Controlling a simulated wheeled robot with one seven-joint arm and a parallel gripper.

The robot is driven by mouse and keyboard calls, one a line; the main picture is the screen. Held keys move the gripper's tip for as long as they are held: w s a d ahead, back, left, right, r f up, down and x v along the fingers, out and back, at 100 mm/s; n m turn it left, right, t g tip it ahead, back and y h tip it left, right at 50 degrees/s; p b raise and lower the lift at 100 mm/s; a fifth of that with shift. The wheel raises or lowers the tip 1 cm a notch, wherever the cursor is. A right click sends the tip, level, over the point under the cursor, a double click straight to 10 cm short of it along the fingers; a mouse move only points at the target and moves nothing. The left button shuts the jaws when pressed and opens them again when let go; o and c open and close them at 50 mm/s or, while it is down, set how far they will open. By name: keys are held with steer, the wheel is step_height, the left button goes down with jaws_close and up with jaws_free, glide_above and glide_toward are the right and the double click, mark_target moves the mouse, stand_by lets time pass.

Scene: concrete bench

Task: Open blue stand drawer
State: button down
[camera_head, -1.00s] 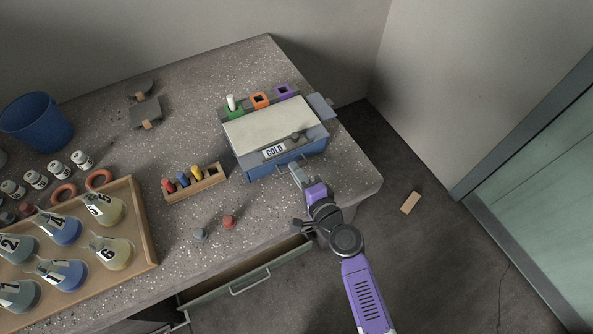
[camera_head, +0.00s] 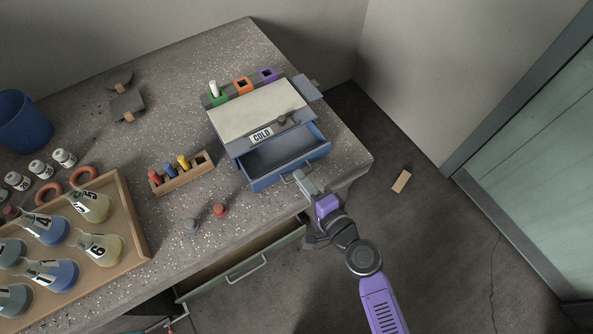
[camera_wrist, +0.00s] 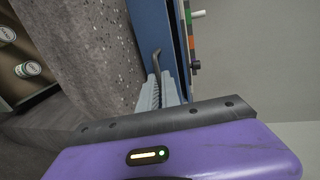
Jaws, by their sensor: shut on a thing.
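The blue stand (camera_head: 262,112) sits on the bench with a pale top and a "COLD" label on its front. Its blue drawer (camera_head: 288,165) is pulled out toward me, and its dark inside shows empty. My gripper (camera_head: 299,177) is at the drawer's front, shut on the drawer handle (camera_head: 286,178). In the wrist view the fingers (camera_wrist: 163,88) close around the handle (camera_wrist: 156,62) beside the blue drawer front (camera_wrist: 157,30). The part of the handle between the fingers is hidden.
A wooden tray of flasks (camera_head: 138,232) stands at left, and a small rack with coloured tubes (camera_head: 190,172) is left of the stand. Red and grey stoppers (camera_head: 220,210) lie near the bench edge. An open bench drawer (camera_head: 245,262) is below. Green, orange and purple holders (camera_head: 242,86) stand behind.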

steer(key=c, duration=1.6)
jaws_free()
steer(key=b+v, duration=0.1)
steer(key=v, duration=0.6)
steer(key=shift+s+d+r, duration=0.1)
steer(key=shift+s+d, duration=0.15)
steer(key=shift+s, duration=0.05)
